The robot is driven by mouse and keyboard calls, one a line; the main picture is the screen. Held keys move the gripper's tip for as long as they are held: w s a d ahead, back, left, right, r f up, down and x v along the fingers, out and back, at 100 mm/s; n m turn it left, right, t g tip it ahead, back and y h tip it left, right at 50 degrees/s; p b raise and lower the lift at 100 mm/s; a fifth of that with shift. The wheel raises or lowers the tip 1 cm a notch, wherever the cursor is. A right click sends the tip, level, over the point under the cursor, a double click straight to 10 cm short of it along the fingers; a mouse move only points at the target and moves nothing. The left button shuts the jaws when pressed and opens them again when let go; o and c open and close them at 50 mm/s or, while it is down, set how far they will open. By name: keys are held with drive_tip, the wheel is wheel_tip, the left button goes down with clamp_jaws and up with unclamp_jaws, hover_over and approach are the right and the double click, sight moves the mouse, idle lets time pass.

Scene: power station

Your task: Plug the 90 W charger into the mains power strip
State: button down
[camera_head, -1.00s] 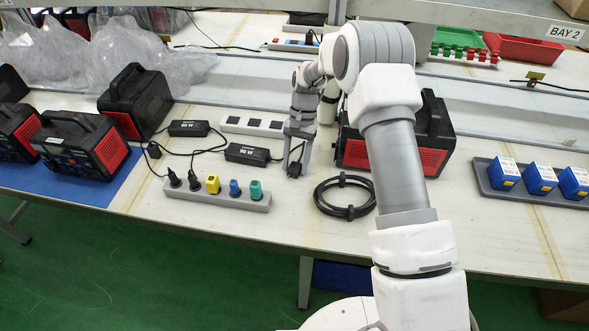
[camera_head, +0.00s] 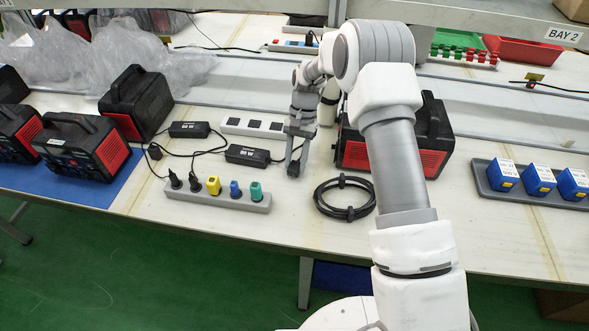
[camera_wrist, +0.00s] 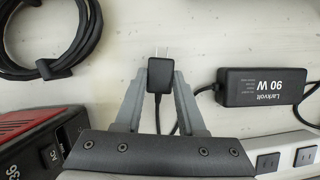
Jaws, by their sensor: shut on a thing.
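The 90 W charger (camera_head: 247,155) is a black brick lying on the bench; its "90 W" label also reads in the wrist view (camera_wrist: 262,87). My gripper (camera_wrist: 160,76) is shut on its black plug (camera_wrist: 159,80), whose two metal prongs point away from the fingers. The cord runs back from the plug under the gripper towards the brick. In the head view my gripper (camera_head: 295,168) is low over the bench, right of the brick. The white power strip (camera_head: 240,125) lies behind the brick; its bare sockets show at lower right in the wrist view (camera_wrist: 281,150).
A grey strip (camera_head: 254,204) at the front holds black plugs and coloured ones. A coiled black cable (camera_head: 344,211) lies right of my gripper. A second black charger (camera_head: 189,129) lies left of the power strip. A red-black power station (camera_head: 440,158) stands behind my arm.

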sight(296, 164)
drive_tip(key=shift+r+p, duration=1.55)
drive_tip(key=shift+r, duration=1)
drive_tip(key=shift+d, duration=0.1)
